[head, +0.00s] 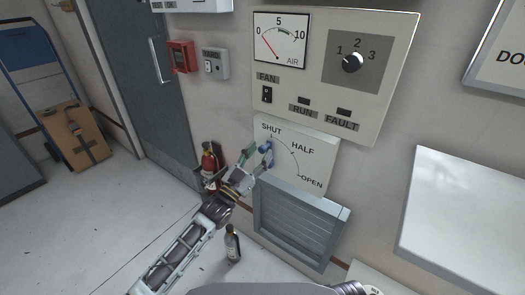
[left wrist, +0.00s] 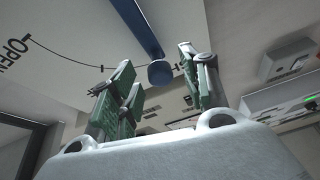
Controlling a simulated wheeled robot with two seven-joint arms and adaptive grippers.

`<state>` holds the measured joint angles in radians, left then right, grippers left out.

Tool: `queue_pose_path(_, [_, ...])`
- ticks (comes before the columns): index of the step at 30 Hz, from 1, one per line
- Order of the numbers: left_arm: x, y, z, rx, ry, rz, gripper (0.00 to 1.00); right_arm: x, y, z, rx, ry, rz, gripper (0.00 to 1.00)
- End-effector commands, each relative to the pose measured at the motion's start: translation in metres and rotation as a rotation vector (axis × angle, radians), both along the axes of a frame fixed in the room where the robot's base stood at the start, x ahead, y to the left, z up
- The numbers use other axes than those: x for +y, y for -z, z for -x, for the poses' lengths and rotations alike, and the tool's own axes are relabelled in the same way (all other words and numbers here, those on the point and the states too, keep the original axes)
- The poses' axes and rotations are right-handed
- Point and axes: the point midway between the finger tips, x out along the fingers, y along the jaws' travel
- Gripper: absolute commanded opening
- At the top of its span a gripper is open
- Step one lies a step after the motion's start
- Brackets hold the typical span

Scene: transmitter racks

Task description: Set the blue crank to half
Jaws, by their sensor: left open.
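The blue crank (head: 266,147) is on a white dial plate (head: 318,160) marked SHUT, HALF and OPEN, and its visible part lies just below the SHUT label. In the left wrist view the crank shows as a blue bar with a round knob (left wrist: 160,73) at its end. My left gripper (head: 257,156) is open beside the crank, with green pads on its fingers. In the left wrist view the knob appears between the two fingers of this gripper (left wrist: 160,85); I cannot tell whether they touch it. My right gripper is not in view.
A louvred grey vent (head: 298,222) sits below the dial. A panel with an air gauge (head: 281,41) and a rotary knob (head: 352,62) is above. A fire extinguisher (head: 209,163) and a dark bottle (head: 232,243) stand near my left arm. A white surface (head: 465,215) is at right.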

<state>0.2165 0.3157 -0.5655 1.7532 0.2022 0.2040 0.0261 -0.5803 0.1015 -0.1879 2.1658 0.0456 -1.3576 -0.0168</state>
Motion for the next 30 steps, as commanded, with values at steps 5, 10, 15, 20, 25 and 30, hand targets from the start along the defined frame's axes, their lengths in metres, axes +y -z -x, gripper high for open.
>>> queue_pose_path(5, [-0.008, -0.005, -0.010, 0.001, 0.000, 0.001, 0.46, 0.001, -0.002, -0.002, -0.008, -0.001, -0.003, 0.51])
queue_pose_path(10, [-0.012, -0.008, -0.016, 0.001, 0.001, -0.001, 0.46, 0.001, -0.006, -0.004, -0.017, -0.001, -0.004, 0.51])
queue_pose_path(15, [-0.013, -0.008, -0.017, 0.001, 0.000, -0.001, 0.46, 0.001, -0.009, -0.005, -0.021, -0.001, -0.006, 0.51])
queue_pose_path(20, [-0.013, -0.008, -0.017, 0.001, 0.000, -0.001, 0.46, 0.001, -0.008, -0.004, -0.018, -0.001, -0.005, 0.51])
queue_pose_path(25, [-0.013, -0.008, -0.017, 0.001, 0.000, -0.001, 0.29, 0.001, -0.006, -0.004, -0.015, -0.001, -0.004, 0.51])
queue_pose_path(30, [-0.013, -0.008, -0.017, 0.001, 0.000, -0.001, 0.07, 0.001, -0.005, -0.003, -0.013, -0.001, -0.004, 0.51])
